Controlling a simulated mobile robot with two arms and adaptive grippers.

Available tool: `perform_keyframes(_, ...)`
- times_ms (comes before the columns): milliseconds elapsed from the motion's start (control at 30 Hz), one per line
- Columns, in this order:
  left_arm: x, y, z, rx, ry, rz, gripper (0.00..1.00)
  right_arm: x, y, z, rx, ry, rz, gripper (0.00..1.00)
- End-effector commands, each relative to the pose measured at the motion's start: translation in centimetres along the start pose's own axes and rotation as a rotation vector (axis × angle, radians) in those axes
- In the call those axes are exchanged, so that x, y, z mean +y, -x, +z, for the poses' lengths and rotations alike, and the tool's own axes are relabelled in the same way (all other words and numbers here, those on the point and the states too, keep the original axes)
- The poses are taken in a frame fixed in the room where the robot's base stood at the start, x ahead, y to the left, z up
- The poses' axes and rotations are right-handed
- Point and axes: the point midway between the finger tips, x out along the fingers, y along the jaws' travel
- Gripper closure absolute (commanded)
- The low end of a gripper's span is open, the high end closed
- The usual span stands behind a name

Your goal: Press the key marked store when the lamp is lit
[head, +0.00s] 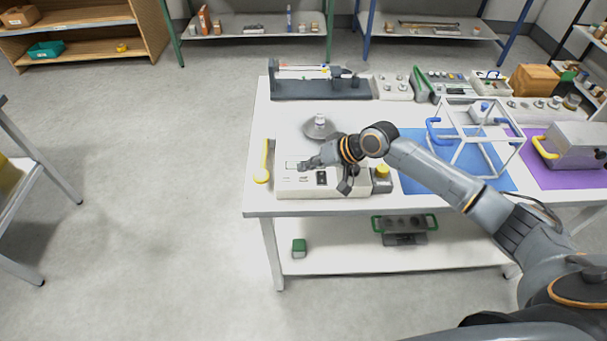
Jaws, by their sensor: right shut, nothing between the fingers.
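A white weighing scale (298,188) stands at the front left of the white table, with a round grey pan (309,130) behind its panel. A small pale container (320,121) stands on the pan. My right gripper (303,165) is shut and empty, low over the left part of the scale's top panel. I cannot tell whether it touches the panel. A dark square (322,178) shows on the panel. The key markings are too small to read, and I cannot make out whether a lamp is lit. My left gripper is not in view.
A yellow spoon-like tool (263,163) lies left of the scale, and a yellow-topped jar (382,177) stands on its right. A blue mat (415,178) with a white frame (478,101) lies further right. A grey instrument (320,88) stands behind.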

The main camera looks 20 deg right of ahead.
Motion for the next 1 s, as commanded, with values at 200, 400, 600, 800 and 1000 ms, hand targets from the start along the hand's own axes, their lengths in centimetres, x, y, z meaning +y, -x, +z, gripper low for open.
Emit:
perform_keyframes(200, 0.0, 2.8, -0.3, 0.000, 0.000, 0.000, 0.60, -1.5, 2.0, -1.4, 0.000, 0.000, 0.000, 1.00)
perform_keyframes(400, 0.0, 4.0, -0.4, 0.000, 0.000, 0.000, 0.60, -2.1, 2.8, -2.0, -0.001, 0.000, 0.000, 1.00)
perform_keyframes(600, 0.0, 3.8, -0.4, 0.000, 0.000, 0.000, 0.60, -2.0, 2.7, -1.9, -0.001, 0.000, 0.000, 1.00)
perform_keyframes(800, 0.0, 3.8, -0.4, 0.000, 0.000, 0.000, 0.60, -2.0, 2.7, -1.9, 0.000, 0.000, 0.000, 1.00)
perform_keyframes(1000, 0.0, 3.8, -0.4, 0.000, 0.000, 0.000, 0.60, -2.0, 2.7, -2.0, 0.000, 0.000, 0.000, 1.00)
